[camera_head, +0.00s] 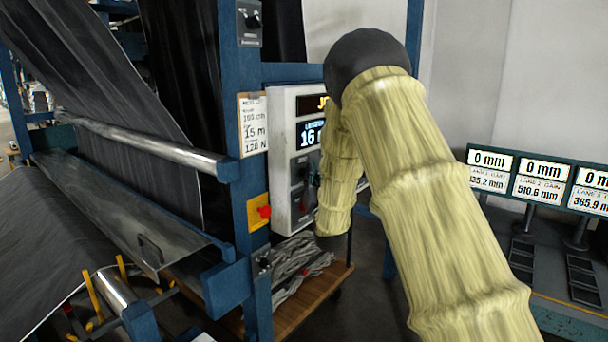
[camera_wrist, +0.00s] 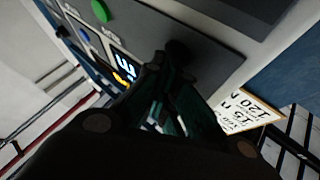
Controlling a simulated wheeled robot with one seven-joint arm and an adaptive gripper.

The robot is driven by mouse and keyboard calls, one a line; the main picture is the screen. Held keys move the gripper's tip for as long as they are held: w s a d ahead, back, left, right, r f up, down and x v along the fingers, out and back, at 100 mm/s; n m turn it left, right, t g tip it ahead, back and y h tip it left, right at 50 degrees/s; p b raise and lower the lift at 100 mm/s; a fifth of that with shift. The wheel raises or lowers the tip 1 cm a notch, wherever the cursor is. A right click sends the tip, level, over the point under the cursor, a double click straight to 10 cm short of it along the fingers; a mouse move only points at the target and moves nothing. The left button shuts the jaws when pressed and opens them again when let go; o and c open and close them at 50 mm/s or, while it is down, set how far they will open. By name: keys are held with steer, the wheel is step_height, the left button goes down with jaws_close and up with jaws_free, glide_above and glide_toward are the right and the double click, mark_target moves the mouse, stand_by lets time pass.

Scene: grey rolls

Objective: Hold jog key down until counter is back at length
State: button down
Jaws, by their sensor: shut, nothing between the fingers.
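The control box (camera_head: 284,150) is white with a grey key panel and faces right of the blue post. Its upper display (camera_head: 318,103) shows orange letters starting "JO", the rest hidden by my arm. The counter display (camera_head: 309,134) reads 16 m. In the wrist view the panel has a green button (camera_wrist: 101,10) and a blue button (camera_wrist: 84,36). My gripper (camera_wrist: 170,72) is shut and empty, its fingers close over the panel beside a dark round knob or key (camera_wrist: 179,50). I cannot tell whether they touch it. Which key is jog cannot be read.
A card (camera_head: 254,124) on the post lists 15 m; it also shows in the wrist view (camera_wrist: 248,108). A red knob on a yellow plate (camera_head: 264,212) sits below. Dark fabric (camera_head: 150,165) and a steel roller (camera_head: 150,146) fill the left. Lane displays (camera_head: 540,180) stand right.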

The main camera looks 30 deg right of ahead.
steer(key=shift+s, duration=0.15)
stand_by(0.6)
steer(key=shift+s+d+b, duration=0.3)
steer(key=shift+s, duration=0.35)
steer(key=shift+s, duration=0.1)
steer(key=s, duration=0.1)
steer(key=s+d, duration=0.1)
steer(key=s, duration=0.1)
steer(key=s+d+b, duration=0.1)
steer(key=shift+s, duration=0.2)
stand_by(0.3)
